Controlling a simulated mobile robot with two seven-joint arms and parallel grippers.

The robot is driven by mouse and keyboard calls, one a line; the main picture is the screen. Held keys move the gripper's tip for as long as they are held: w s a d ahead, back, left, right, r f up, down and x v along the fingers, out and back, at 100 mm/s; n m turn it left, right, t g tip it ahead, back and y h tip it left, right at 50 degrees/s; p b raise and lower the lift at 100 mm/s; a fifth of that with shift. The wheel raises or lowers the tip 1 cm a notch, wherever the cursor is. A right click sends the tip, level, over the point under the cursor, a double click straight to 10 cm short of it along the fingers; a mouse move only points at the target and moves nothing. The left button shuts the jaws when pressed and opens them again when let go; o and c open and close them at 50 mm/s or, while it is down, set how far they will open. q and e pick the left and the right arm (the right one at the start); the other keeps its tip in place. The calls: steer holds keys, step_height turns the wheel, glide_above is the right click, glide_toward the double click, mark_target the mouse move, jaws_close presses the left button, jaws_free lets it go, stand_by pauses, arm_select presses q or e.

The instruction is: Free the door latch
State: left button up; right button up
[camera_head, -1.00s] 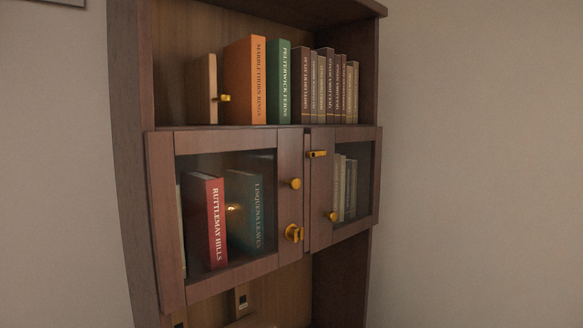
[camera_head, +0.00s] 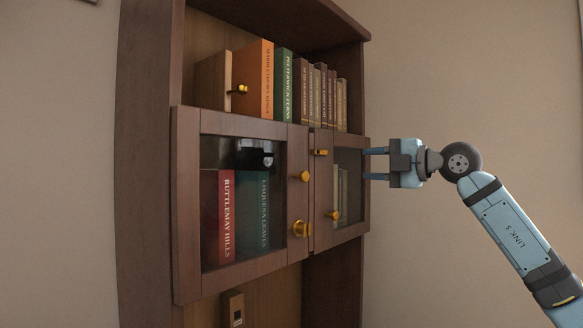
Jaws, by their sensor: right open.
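The bookcase has two glass-fronted doors, both closed: a left door (camera_head: 187,200) and a right door (camera_head: 347,232). The left door carries a round brass knob (camera_head: 304,176) and, lower, a brass turn-piece (camera_head: 300,229) near the meeting edge. The right door carries a small horizontal brass bar (camera_head: 320,152) at its upper left and a round brass knob (camera_head: 333,215) lower down. I cannot tell which fitting holds the doors. My right gripper (camera_head: 369,164) is open and empty, its fingers pointing left beside the right door's outer edge. My left gripper is out of view.
An upper open shelf holds an orange book (camera_head: 267,80), a green book (camera_head: 284,85), several slim books and a wooden block with a brass knob (camera_head: 241,89). A red book (camera_head: 226,215) stands behind the left glass.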

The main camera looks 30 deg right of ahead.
mark_target(324, 152)
arm_select(q)
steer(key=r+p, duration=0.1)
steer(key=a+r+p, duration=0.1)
steer(key=p, duration=0.1)
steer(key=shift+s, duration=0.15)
arm_select(e)
steer(key=shift+m+t+h, duration=0.4)
steer(key=shift+m+h, duration=0.1)
steer(key=shift+h, duration=0.4)
steer(key=r+x, duration=0.1)
steer(key=x, duration=0.3)
steer(key=r+x, duration=0.1)
steer(key=x, duration=0.3)
steer(key=d+x, duration=0.1)
steer(key=x, duration=0.3)
steer(key=shift+w+r, duration=0.3)
steer(key=shift+r, duration=0.1)
jaws_close()
